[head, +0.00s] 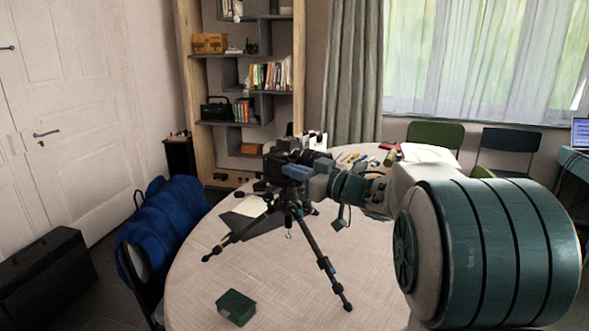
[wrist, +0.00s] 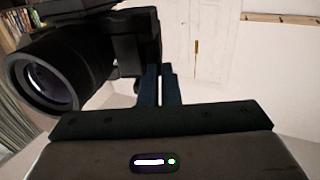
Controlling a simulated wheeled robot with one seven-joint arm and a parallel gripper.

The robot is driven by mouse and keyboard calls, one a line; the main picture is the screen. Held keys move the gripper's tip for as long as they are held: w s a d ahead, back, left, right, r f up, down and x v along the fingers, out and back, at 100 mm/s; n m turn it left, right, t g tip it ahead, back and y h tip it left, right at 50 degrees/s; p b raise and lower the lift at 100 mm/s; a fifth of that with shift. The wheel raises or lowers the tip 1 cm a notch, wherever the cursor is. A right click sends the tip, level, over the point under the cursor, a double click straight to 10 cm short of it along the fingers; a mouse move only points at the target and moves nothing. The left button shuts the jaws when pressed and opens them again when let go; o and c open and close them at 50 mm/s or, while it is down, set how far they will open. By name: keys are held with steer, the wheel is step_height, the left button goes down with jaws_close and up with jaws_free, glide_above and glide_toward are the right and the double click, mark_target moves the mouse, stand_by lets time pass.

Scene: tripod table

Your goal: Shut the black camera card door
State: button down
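The black camera (head: 284,158) sits on top of a black tripod (head: 292,203) that stands on the round table. In the wrist view the camera (wrist: 95,45) fills the upper left, its lens (wrist: 48,80) facing the lower left. A dark flat part (wrist: 138,38) shows at the camera's right side; I cannot tell whether it is the card door or how far it stands open. My gripper (head: 294,171) is right at the camera's near side. In the wrist view its blue fingers (wrist: 160,82) are close together, with nothing visible between them, beside that dark part; contact is unclear.
The pale round table (head: 200,265) carries a small green box (head: 235,307), a dark flat item (head: 247,222) behind the tripod legs and several pens (head: 355,160). A blue bag (head: 165,220) is at the left. Green chairs (head: 436,134) stand behind the table.

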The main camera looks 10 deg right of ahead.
steer(key=c, duration=1.6)
jaws_free()
steer(key=shift+c, duration=0.2)
steer(key=v, duration=1.4)
steer(key=shift+a, duration=0.1)
